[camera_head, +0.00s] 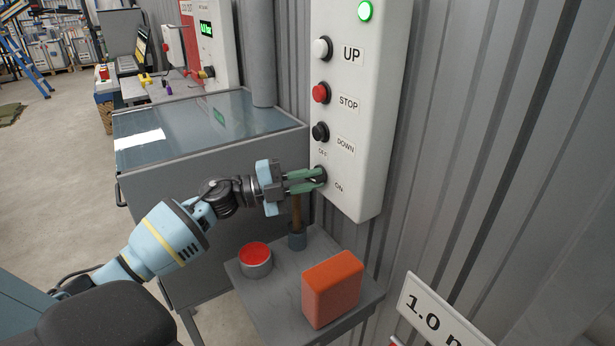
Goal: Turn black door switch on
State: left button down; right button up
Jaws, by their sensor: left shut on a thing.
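A white control box (352,110) is mounted on the corrugated wall, with UP, STOP and DOWN buttons in a column. The black door switch (320,174) sits below them, between the labels OFF and ON. My left gripper (318,180) reaches in from the left, and its green fingers are shut on the switch. The fingers cover much of the knob, so I cannot tell its exact angle. A green lamp (365,11) glows at the top of the box. My right gripper is not in view.
Below the gripper, a small grey table (278,308) holds an orange block (332,288), a tin with a red top (255,260) and an upright handled tool (297,238). A grey glass-topped cabinet (215,130) stands behind my arm. Open floor lies at the far left.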

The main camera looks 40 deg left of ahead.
pick_arm(q)
jog(key=shift+m+g+y+p, duration=0.3)
jog(key=shift+m+g, duration=0.2)
jog(key=shift+m, duration=1)
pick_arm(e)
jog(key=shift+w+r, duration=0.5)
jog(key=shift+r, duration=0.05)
pick_arm(q)
jog(key=shift+f, duration=0.1)
jog(key=c, duration=1.4)
grip_release()
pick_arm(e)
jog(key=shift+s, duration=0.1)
